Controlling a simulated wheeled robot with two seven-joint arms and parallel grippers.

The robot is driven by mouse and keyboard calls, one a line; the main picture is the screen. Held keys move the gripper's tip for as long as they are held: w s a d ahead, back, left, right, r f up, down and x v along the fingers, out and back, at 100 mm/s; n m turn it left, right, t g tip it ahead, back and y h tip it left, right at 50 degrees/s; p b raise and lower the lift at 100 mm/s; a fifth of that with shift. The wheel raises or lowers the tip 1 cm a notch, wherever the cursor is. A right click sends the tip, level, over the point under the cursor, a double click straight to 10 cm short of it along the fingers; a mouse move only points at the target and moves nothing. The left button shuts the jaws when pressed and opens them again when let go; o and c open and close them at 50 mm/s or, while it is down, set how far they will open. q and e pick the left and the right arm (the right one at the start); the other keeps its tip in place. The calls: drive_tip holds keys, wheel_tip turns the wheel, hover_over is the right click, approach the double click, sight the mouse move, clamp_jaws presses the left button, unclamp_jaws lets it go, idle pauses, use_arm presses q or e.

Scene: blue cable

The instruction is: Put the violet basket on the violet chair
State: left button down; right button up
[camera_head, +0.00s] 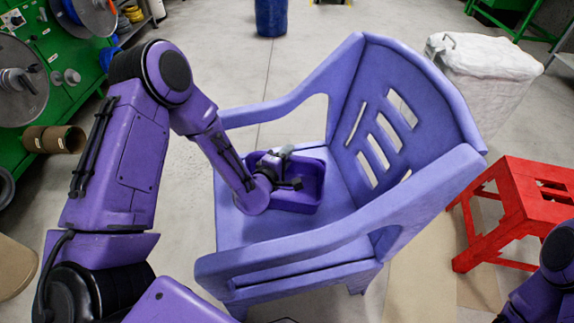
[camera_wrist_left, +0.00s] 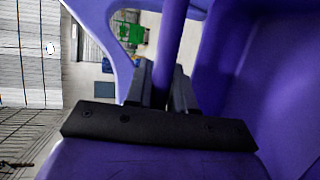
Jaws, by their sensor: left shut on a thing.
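The violet basket (camera_head: 311,178) is a shallow open container in the head view. In the left wrist view, the fingers (camera_wrist_left: 162,88) close on a violet upright strip of the basket (camera_wrist_left: 170,45). Only a part of my right arm shows at the lower right; its gripper is out of view.
A red stool (camera_head: 520,200) stands right of the chair. A white bin (camera_head: 484,75) is behind it, and a blue barrel (camera_head: 271,15) is at the back. A green rack with cable reels (camera_head: 22,85) stands at the left. Bare floor lies behind the chair.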

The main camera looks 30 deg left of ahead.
use_arm(q)
wheel_tip(320, 180, down, 2)
drive_tip(key=c, duration=1)
unclamp_jaws()
drive_tip(key=shift+f, duration=0.15)
drive_tip(key=shift+o, duration=0.2)
drive_tip(key=s+r, duration=0.1)
drive_tip(key=s, duration=0.6)
drive_tip(key=shift+s+r, duration=0.2)
drive_tip(key=shift+r, duration=0.15)
